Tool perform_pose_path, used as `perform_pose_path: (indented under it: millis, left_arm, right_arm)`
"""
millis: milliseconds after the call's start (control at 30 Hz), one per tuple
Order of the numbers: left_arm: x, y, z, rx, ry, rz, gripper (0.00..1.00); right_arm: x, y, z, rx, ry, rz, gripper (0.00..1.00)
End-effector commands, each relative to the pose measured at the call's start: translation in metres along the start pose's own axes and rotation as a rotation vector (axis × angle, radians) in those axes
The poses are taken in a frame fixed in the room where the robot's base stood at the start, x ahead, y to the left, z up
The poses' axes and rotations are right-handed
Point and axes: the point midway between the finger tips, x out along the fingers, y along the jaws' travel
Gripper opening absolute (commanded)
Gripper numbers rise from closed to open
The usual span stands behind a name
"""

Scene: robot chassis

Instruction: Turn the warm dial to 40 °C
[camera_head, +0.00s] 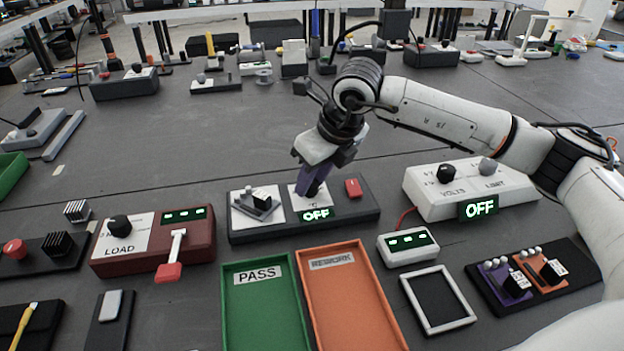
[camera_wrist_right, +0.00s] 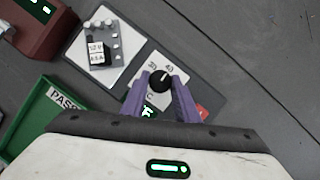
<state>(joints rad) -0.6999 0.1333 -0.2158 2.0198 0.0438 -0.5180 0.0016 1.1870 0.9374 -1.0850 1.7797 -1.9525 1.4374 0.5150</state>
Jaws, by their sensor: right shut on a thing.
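The warm dial (camera_wrist_right: 159,81) is a round black knob with a pale pointer mark, on a white plate with printed numbers, including 40. The plate (camera_head: 303,202) is on a dark panel (camera_head: 345,210). A green display (camera_head: 316,215) in front of the dial reads OFF. My right gripper (camera_head: 309,192) reaches down over the plate. In the right wrist view its purple fingers (camera_wrist_right: 160,88) are on both sides of the dial, shut on it. My left gripper is not in view.
On the same panel are a small fixture on a white plate (camera_head: 243,218) and a red switch (camera_head: 353,188). A green PASS tray (camera_head: 260,272) and an orange REWORK tray (camera_head: 333,262) lie in front. A red LOAD box (camera_head: 203,239) is left; a white VOLTS/LIMIT box (camera_head: 425,199) is right.

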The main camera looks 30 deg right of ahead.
Motion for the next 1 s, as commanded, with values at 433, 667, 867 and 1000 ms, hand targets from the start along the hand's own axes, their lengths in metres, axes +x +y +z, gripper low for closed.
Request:
perform_pose_path:
  millis: [433, 667, 867, 1000]
  left_arm:
    - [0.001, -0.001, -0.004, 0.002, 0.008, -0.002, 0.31]
    - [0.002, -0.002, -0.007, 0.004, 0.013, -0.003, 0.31]
    - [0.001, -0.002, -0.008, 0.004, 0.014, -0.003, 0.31]
    - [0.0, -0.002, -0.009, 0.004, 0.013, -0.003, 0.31]
  right_arm:
    - [0.0, 0.0, -0.001, 0.001, 0.004, -0.001, 0.46]
    - [-0.001, 0.0, 0.0, 0.001, 0.002, -0.001, 0.46]
    - [-0.025, 0.0, 0.001, 0.0, -0.001, -0.001, 0.46]
    - [-0.054, -0.001, 0.001, 0.001, -0.002, -0.002, 0.46]
